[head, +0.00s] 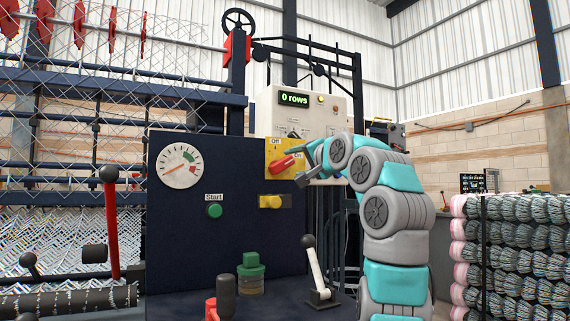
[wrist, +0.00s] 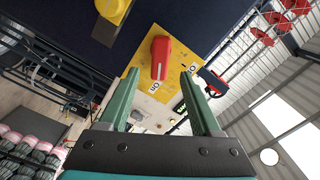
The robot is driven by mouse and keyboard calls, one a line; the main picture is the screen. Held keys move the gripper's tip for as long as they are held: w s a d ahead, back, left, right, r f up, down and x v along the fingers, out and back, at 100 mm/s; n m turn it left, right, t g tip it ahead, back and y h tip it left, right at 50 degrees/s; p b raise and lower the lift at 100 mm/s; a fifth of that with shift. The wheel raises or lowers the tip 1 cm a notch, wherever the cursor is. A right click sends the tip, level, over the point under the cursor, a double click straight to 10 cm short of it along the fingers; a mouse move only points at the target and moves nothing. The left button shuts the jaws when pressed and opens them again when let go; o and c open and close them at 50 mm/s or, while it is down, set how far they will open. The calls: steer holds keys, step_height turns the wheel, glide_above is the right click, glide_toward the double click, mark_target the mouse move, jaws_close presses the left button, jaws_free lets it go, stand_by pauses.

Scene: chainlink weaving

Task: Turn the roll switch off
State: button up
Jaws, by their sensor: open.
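The roll switch is a red handle (head: 287,163) on a yellow plate (head: 272,147) with "Off" at its upper left and "On" at its right. The handle slants up to the right, its upper end near "On". My gripper (head: 306,167) is just right of the handle in the head view, its fingers partly hard to make out. In the wrist view, my gripper (wrist: 160,73) is open, with two green fingers pointing at the plate (wrist: 133,62). The red handle (wrist: 160,57) lies between and beyond the fingertips, with no contact visible.
A yellow knob (head: 270,201) sits below the switch, and a green Start button (head: 214,210) lower left. A dial (head: 181,166) is on the dark panel. Wire rolls (head: 520,250) are stacked at right.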

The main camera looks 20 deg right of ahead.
mark_target(285, 164)
steer(key=w+p, duration=0.1)
steer(key=w, duration=0.5)
steer(key=shift+a+p, duration=0.15)
steer(key=shift+p, duration=0.2)
steer(key=shift+s, duration=0.1)
jaws_close()
